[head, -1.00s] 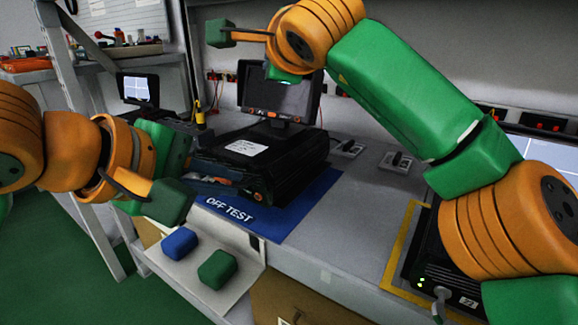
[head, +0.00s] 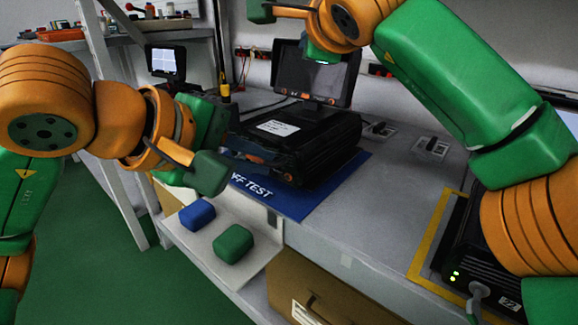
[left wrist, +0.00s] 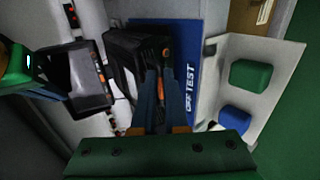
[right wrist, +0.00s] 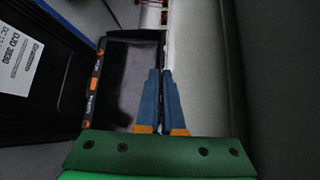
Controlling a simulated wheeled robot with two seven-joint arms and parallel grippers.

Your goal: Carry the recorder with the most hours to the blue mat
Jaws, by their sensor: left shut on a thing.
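A black recorder (head: 320,128) with a raised screen (head: 318,72) and a white label stands on or just over the blue mat (head: 305,203) lettered OFF TEST. I cannot tell whether it touches the mat. My left gripper (left wrist: 160,72) is shut on its front side, where orange parts show. My right gripper (right wrist: 162,72) has its fingers close together at the screen's edge; whether they grip it is unclear. Another black recorder (head: 470,262) with green lights and a plugged cable stands at right inside a yellow outline. Hours are not readable.
A smaller screen (head: 165,62) stands at the back left. A blue block (head: 197,214) and a green block (head: 233,243) sit on a pale ledge in front of the mat. Small switch plates (head: 432,147) lie on the bench. Grey bench is clear between mat and yellow outline.

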